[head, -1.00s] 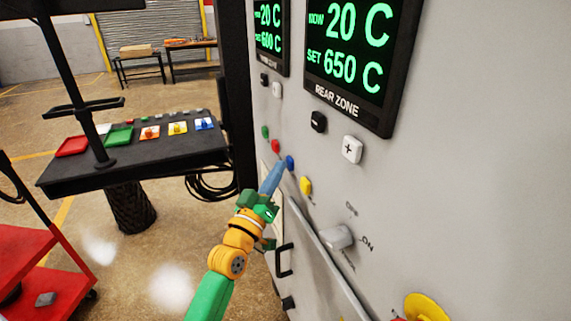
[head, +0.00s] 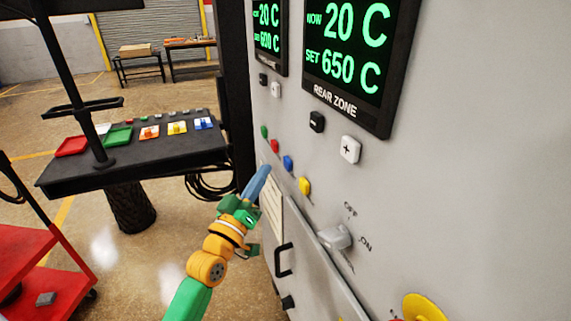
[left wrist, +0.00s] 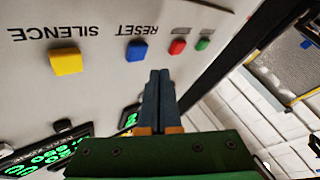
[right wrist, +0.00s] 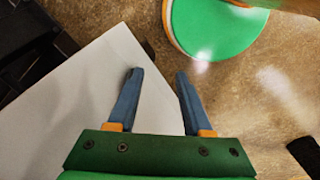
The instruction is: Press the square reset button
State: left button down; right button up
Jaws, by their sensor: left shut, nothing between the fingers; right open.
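The blue reset button (head: 288,163) is on the grey furnace panel, between a red button and a yellow one. In the left wrist view the blue button (left wrist: 137,51) shows square, beside an upside-down RESET label (left wrist: 138,30). My left gripper (head: 265,169) is shut and empty. Its tips are left of the blue button and slightly lower in the head view, apart from it. In the left wrist view the closed blue fingers (left wrist: 159,73) are right of and below the button. My right gripper (right wrist: 156,74) is open and empty, seen only in its wrist view.
A red button (head: 274,146), a green button (head: 264,131) and a yellow button (head: 305,186), labelled SILENCE, are close by. A rotary switch (head: 335,236) and a door handle (head: 281,261) are lower down. A dark console (head: 140,165) stands at the left, with open floor between.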

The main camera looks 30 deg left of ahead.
pick_arm(q)
jog(key=shift+s+a, duration=1)
jog(key=shift+s, duration=0.2)
jog(key=s+d+f+m+g, duration=0.1)
jog(key=s+f+g, duration=0.3)
jog(key=f, duration=1.3)
jog(key=s+d+f+m+g, duration=0.15)
jog(key=f+g, duration=0.45)
jog(key=f, duration=1.1)
jog(key=s+d+f+m+g, duration=0.2)
jog(key=s+d+f+g, duration=0.2)
jog(key=s+f, duration=0.75)
jog(key=s+d+f+m+g, duration=0.1)
jog(key=s+f+g, duration=0.1)
jog(key=s, duration=0.4)
jog(key=s+d+f+m+g, duration=0.1)
jog(key=s+d+f+g, duration=0.1)
jog(key=s, duration=0.5)
jog(key=s+d+f+m+g+h, duration=0.1)
jog(key=s+f+m+g, duration=0.1)
jog(key=s+f, duration=0.2)
jog(key=s, duration=0.3)
jog(key=shift+d+f, duration=0.25)
jog(key=shift+d, duration=0.05)
jog(key=shift+s, duration=0.1)
